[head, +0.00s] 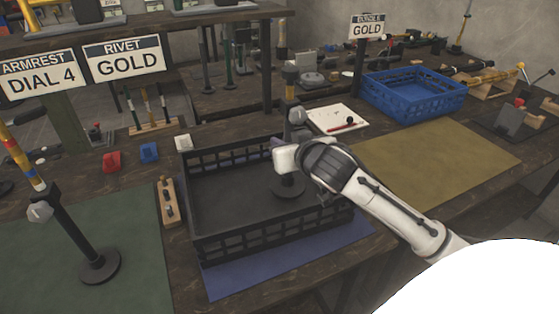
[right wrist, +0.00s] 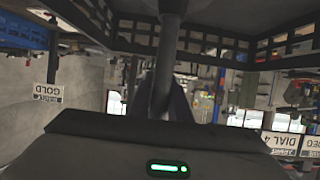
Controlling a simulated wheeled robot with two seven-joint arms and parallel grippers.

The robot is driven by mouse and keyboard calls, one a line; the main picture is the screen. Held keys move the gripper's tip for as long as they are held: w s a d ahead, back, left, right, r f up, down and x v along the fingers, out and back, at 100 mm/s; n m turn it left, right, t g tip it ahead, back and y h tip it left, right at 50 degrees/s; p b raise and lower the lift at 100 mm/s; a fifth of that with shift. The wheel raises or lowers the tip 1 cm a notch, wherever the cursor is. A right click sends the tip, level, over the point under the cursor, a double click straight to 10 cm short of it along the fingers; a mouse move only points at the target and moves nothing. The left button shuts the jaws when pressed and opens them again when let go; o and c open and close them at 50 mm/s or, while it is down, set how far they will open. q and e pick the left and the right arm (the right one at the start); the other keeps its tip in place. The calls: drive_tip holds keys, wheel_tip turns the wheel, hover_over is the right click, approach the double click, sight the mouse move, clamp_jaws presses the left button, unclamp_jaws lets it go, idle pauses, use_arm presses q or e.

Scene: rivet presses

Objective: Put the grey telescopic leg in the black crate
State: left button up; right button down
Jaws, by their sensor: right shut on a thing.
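The black crate (head: 215,247) stands on the blue mat in the middle of the bench. My right gripper (head: 287,158) is over the crate's right part and is shut on a telescopic leg (head: 297,115) with a dark round base. The leg stands about upright, and its base shows within the crate's outline; I cannot tell whether it touches the floor. The leg's post (right wrist: 168,45) also shows between the fingers in the right wrist view, with the crate's lattice wall (right wrist: 220,45) behind. My left gripper is in neither view.
Another telescopic leg (head: 70,222) with coloured bands stands on the green mat at left. A wooden block with pegs (head: 168,203) sits beside the crate. A blue crate (head: 413,95) and a bare yellow mat (head: 445,160) lie to the right.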

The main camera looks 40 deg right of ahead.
drive_tip(key=shift+f, duration=2)
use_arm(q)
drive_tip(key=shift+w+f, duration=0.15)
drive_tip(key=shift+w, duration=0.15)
use_arm(e)
drive_tip(key=c, duration=1.6)
unclamp_jaws()
drive_tip(key=shift+f, duration=0.1)
drive_tip(key=shift+c, duration=0.2)
drive_tip(key=v, duration=1.2)
